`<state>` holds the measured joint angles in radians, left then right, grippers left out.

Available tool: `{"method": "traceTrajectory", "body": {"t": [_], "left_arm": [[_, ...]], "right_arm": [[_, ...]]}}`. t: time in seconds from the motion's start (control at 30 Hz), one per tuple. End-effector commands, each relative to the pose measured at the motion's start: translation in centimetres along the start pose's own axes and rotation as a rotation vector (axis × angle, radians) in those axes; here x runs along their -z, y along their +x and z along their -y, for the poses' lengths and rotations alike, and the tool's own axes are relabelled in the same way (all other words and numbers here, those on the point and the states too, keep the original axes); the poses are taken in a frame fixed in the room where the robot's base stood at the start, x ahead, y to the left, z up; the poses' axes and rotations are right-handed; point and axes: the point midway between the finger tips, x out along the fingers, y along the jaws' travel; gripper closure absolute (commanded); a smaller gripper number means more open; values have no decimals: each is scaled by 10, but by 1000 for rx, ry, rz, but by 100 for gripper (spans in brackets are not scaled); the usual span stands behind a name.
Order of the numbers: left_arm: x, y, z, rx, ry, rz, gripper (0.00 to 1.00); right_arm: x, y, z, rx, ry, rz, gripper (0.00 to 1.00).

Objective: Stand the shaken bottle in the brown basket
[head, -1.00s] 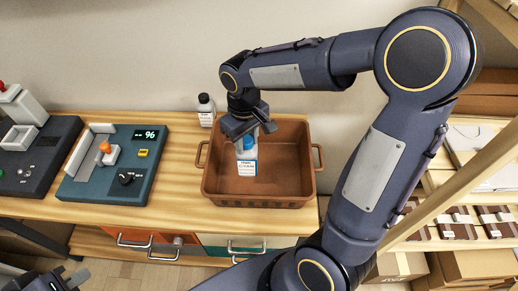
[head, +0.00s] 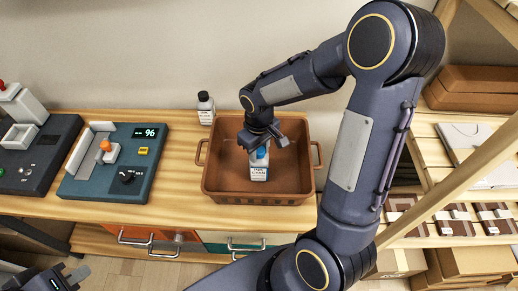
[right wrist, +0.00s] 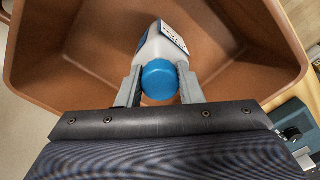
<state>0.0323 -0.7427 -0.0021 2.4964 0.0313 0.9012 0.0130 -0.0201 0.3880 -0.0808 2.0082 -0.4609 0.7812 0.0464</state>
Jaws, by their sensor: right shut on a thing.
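The brown basket (head: 222,188) stands on the wooden counter. A white bottle (head: 259,172) with a blue cap and a printed label is inside the basket's outline. My right gripper (head: 262,148) is over the basket, shut on this bottle near its cap. In the right wrist view the two fingers (right wrist: 159,88) flank the blue cap (right wrist: 159,80), and the basket (right wrist: 90,55) surrounds the bottle. The bottle looks roughly upright. I cannot tell whether its base touches the basket floor. My left gripper (head: 68,277) is at the bottom left, empty, with its fingers apart.
Another white bottle with a black cap (head: 206,108) stands behind the basket. A wooden shelf (head: 465,170) with boxes is on the right.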

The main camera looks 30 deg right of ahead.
Motion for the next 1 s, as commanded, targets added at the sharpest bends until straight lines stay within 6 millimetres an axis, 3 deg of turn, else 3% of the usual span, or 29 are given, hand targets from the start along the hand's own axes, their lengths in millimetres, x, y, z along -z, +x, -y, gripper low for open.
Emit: {"method": "traceTrajectory", "body": {"t": [0.07, 0.1, 0.23, 0.5, 0.67, 1.0], "left_arm": [[-2, 3, 2, 0, 0, 0, 100], [-1, 2, 1, 0, 0, 0, 100], [-1, 2, 1, 0, 0, 0, 100], [-1, 1, 1, 0, 0, 0, 100], [0, 0, 0, 0, 0, 0, 100], [-1, 1, 0, 0, 0, 0, 100]], "right_arm": [[0, 4, 0, 0, 0, -1, 100], [0, 3, 0, 0, 0, 0, 63], [0, 2, 0, 0, 0, 0, 46], [0, 2, 0, 0, 0, 0, 45], [1, -9, 0, -1, 1, -2, 45], [2, -80, 0, -1, 1, -7, 45]]}}
